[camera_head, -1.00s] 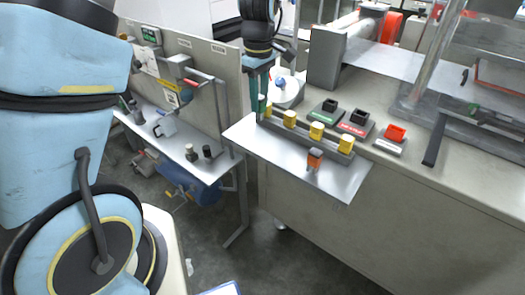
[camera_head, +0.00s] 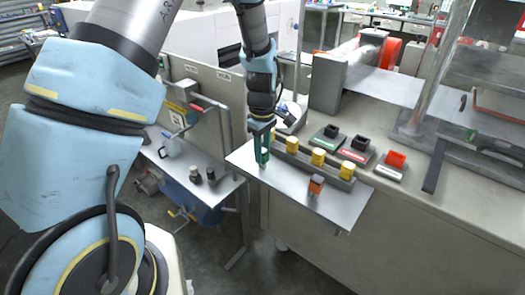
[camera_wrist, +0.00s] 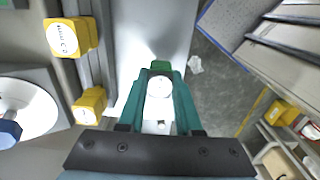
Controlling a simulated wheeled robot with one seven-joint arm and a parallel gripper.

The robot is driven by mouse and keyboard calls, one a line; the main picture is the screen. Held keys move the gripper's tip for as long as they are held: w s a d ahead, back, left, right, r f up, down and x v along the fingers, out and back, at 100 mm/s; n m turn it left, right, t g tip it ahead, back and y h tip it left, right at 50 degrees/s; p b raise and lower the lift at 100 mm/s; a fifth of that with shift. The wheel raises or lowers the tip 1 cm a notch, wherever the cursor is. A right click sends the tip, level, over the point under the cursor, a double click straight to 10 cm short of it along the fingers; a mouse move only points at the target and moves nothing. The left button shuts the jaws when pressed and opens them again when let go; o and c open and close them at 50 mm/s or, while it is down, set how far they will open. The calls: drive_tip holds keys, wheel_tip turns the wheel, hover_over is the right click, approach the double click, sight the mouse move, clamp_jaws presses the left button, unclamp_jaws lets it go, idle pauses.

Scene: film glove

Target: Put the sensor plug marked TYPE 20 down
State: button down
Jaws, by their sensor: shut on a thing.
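My gripper (camera_head: 262,150) points down at the left end of the metal shelf (camera_head: 327,205), in front of the yellow-block rail. In the wrist view, its teal fingers (camera_wrist: 160,90) are shut on a plug (camera_wrist: 160,66) with a green end and a round white face between the fingers. Any mark on that face is too small to read, so I cannot confirm TYPE 20. The fingers hide most of the plug. I cannot tell whether its bottom touches the shelf. An orange and dark plug (camera_head: 316,186) stands further right on the shelf.
Yellow blocks (camera_head: 318,157) sit in a grey rail (camera_head: 335,179) behind the shelf; one reads 0.3 mm in the wrist view (camera_wrist: 70,37). A lower bench (camera_head: 221,187) is left. Bare shelf lies between gripper and orange plug.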

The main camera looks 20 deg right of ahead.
drive_tip(key=c, duration=0.6)
unclamp_jaws()
drive_tip(key=shift+f, duration=0.1)
wheel_tip(320, 180, up, 12)
drive_tip(key=b, duration=0.3)
drive_tip(key=shift+r, duration=0.2)
drive_tip(key=s+a+m, duration=0.2)
drive_tip(key=a+m, duration=0.1)
drive_tip(key=a, duration=1.2)
drive_tip(key=s+a+m+t, duration=0.1)
drive_tip(key=a+m, duration=0.3)
drive_tip(key=a, duration=1.1)
drive_tip(key=shift+s+f+t, duration=0.3)
drive_tip(key=shift+s+f, duration=0.05)
drive_tip(key=shift+s, duration=0.15)
drive_tip(key=shift+a, duration=0.1)
